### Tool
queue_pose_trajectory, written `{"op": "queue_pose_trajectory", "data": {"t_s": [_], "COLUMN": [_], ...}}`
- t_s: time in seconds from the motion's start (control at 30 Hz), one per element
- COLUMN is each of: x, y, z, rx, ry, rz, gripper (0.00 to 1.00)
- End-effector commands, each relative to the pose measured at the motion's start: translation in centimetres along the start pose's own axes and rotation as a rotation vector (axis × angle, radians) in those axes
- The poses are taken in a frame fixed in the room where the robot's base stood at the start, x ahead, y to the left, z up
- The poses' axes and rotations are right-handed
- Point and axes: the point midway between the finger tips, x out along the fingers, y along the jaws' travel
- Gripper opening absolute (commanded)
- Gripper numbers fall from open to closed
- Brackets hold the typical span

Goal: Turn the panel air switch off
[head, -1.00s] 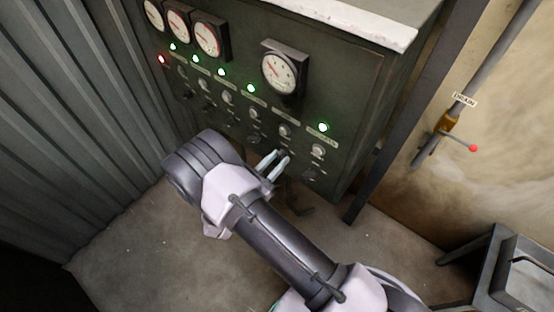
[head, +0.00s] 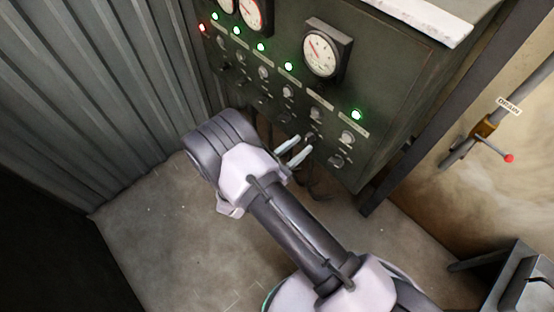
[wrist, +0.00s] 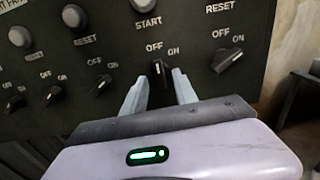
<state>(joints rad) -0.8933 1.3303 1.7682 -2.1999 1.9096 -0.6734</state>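The dark green control panel (head: 385,95) carries a lower row of black rotary switches marked OFF and ON. My gripper (head: 296,149) is at the panel's lower edge, fingers apart. In the wrist view, one black switch (wrist: 160,73), below the START button (wrist: 145,5), shows between the open fingers (wrist: 159,92). Its handle is near upright, leaning slightly left; I cannot tell whether the fingers touch it. The right-hand switch (wrist: 229,60), below RESET, tilts right, as do the switches to the left (wrist: 100,85). No label reading panel air is legible.
Green lamps (head: 356,114), a red lamp (head: 202,27) and round gauges (head: 321,54) are on the upper panel. A corrugated wall (head: 110,100) stands left. A drain pipe valve (head: 485,127) with a red-tipped lever is at right. The floor (head: 160,240) is clear at left.

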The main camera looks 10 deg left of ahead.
Motion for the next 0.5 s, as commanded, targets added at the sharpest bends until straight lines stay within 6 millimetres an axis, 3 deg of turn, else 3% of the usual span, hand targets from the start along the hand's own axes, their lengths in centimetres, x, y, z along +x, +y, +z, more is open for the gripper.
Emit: {"op": "queue_pose_trajectory", "data": {"t_s": [0.3,0.5], "x": [-10.2,-14.1], "y": [0.1,0.0], "z": [0.2,0.1], "rx": [0.000,0.001], "ry": [-0.001,-0.001], "rz": [0.007,0.004], "gripper": [0.35,0.35]}}
